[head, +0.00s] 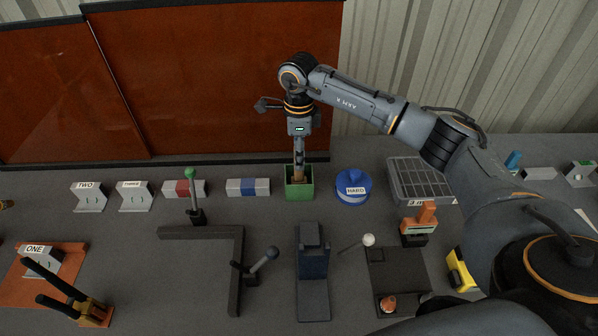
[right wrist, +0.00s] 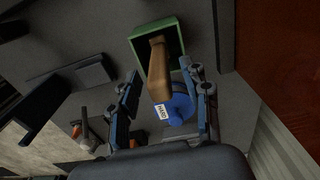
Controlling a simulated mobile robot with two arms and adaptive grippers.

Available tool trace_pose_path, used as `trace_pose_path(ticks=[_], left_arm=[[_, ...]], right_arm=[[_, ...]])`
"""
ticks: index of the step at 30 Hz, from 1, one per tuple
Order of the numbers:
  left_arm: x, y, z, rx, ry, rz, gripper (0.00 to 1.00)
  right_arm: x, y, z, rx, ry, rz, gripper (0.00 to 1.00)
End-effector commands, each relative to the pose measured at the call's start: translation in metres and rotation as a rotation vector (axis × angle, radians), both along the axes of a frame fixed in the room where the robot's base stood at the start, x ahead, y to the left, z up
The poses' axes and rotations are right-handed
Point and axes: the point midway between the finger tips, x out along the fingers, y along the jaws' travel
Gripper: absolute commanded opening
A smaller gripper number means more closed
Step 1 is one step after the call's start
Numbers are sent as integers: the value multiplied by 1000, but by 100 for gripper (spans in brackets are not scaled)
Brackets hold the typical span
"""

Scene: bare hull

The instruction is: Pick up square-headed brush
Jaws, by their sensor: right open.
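A brown wooden handle, which I take for the brush (head: 299,175), stands up out of a small green box (head: 292,194). Its head is hidden, so its shape cannot be told. In the right wrist view the brown handle (right wrist: 159,66) rises from the green box (right wrist: 140,52) toward the camera. My right gripper (head: 299,164) points down above the box. In its wrist view the open fingers (right wrist: 163,80) are on either side of the handle, with gaps visible.
A blue round item labelled HARD (head: 352,181) stands right of the box, with a grey slotted tray (head: 424,181) beyond. A blue-and-grey block (head: 248,187) lies left of the box. A dark stand (head: 313,265) is in front. A brown-red panel (head: 230,80) rises behind.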

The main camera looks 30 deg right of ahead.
Motion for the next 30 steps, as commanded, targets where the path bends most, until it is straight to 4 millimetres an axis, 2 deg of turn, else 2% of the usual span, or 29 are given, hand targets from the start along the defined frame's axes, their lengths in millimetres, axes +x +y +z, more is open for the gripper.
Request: trace_pose_path(ticks=[7, 8, 14, 15, 25, 30], left_arm=[[-6, 1, 0, 1, 10, 0, 40], [-6, 1, 0, 1, 10, 0, 40], [-7, 1, -1, 2, 12, 0, 40], [-7, 1, -1, 2, 12, 0, 40], [-8, 1, -3, 2, 13, 0, 40], [-8, 1, -14, 2, 13, 0, 40]], right_arm=[[0, 0, -3, 1, 0, 1, 47], [0, 0, -3, 1, 0, 1, 43], [0, 0, -3, 0, 0, 0, 2], [0, 0, -3, 0, 0, 0, 0], [1, 0, 1, 0, -2, 0, 0], [2, -1, 24, 0, -8, 1, 0]])
